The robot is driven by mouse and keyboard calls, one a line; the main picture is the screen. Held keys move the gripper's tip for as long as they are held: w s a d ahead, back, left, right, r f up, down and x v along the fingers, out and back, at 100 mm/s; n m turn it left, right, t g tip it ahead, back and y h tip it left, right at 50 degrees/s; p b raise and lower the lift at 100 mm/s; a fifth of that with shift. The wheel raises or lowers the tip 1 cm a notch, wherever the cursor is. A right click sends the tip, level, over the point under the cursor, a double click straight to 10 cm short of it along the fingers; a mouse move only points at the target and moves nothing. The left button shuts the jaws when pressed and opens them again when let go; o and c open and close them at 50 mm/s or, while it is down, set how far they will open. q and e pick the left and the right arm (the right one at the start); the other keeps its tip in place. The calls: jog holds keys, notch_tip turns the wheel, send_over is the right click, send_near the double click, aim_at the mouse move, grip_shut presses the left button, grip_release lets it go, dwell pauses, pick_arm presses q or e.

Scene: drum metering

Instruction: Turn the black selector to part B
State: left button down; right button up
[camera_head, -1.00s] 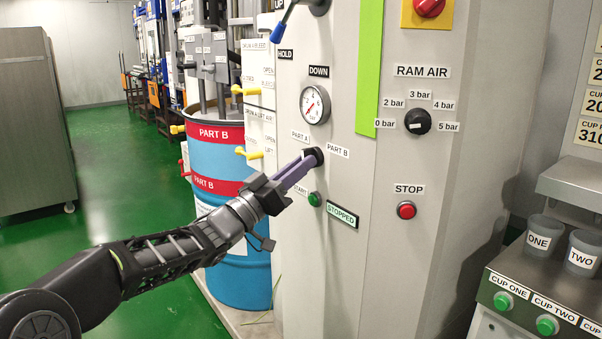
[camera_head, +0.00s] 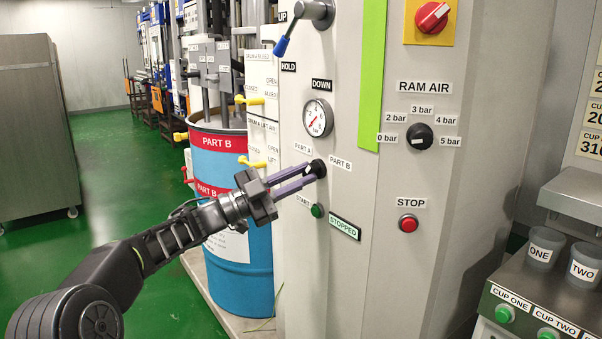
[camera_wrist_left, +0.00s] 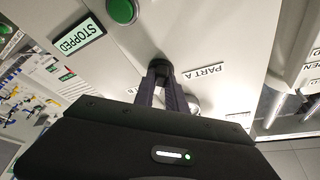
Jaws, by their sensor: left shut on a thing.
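The black selector (camera_head: 319,168) is on the grey cabinet front, between the PART A label (camera_head: 303,149) and the PART B label (camera_head: 340,163). My left gripper (camera_head: 313,174) reaches it from the lower left, its two purple-grey fingers shut on the selector's knob. In the left wrist view the fingertips (camera_wrist_left: 160,75) close around the dark selector (camera_wrist_left: 158,66), with the PART A label (camera_wrist_left: 204,71) to its right. The fingers cover much of the knob, so I cannot tell exactly which label it points to. My right gripper is not in view.
The green START button (camera_head: 317,211) and the STOPPED sign (camera_head: 344,228) are just below the selector. A pressure gauge (camera_head: 318,118) and a blue-handled lever (camera_head: 284,44) are above. A blue PART B drum (camera_head: 236,265) stands behind my left arm. The red STOP button (camera_head: 408,224) is further right.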

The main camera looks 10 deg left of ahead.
pick_arm(q)
jog(key=shift+m+g, duration=0.4)
jog(key=shift+m, duration=0.5)
jog(key=c, duration=1.4)
grip_release()
jog(key=shift+o, duration=0.2)
jog(key=shift+a, duration=0.15)
jog(key=v, duration=0.7)
jog(key=shift+s+a, duration=0.15)
jog(key=shift+a, duration=0.1)
jog(key=shift+f, duration=0.1)
